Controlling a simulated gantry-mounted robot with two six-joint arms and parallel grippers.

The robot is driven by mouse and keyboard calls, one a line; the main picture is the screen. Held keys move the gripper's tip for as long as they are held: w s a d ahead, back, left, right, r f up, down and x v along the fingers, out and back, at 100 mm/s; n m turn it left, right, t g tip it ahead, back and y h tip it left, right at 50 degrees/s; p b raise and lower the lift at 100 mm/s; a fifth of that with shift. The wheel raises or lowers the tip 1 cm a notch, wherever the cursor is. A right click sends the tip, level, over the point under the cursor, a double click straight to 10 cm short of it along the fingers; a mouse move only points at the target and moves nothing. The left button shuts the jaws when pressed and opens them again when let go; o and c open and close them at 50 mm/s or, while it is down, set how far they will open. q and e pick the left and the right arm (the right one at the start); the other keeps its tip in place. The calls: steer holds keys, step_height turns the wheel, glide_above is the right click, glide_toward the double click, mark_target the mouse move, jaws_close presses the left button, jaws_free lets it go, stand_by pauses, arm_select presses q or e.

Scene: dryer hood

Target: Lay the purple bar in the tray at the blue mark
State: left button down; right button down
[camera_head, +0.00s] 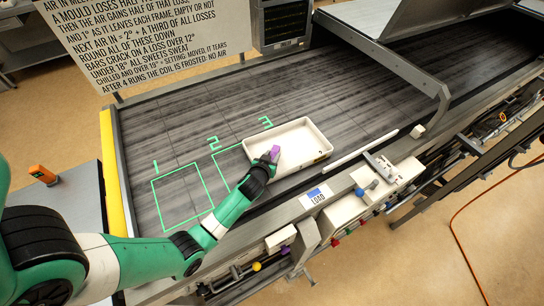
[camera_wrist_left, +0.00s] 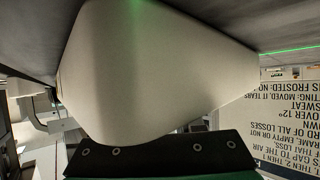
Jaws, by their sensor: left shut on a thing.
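The purple bar (camera_head: 275,153) is held in my left gripper (camera_head: 270,159), which is shut on it. Gripper and bar are over the near left part of a white tray (camera_head: 318,133). I cannot tell whether the bar touches the tray floor. The tray lies on the dark belt beside the green number 3. The blue mark (camera_head: 313,193) is on a LOAD label on the near rail, below the tray in the head view. In the left wrist view a large white surface (camera_wrist_left: 155,75) fills the middle; the bar does not show there. My right gripper is out of view.
Green outlines 1 (camera_head: 182,196) and 2 (camera_head: 228,166) on the belt are empty. A grey hood (camera_head: 440,20) stands over the belt's right part. The near rail carries control boxes and coloured knobs. A sign (camera_head: 150,40) stands behind the belt.

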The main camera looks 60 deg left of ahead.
arm_select(q)
steer(key=shift+f, duration=0.25)
steer(key=c, duration=0.5)
jaws_free()
steer(key=shift+r, duration=0.1)
steer(key=shift+c, duration=0.2)
steer(key=shift+r, duration=0.2)
steer(key=shift+s+d+r, duration=0.15)
steer(key=shift+d+r, duration=0.05)
steer(key=p+v, duration=0.2)
steer(key=v, duration=0.9)
steer(key=shift+s+d+p, duration=0.15)
steer(key=shift+p, duration=0.15)
steer(key=shift+r, duration=0.1)
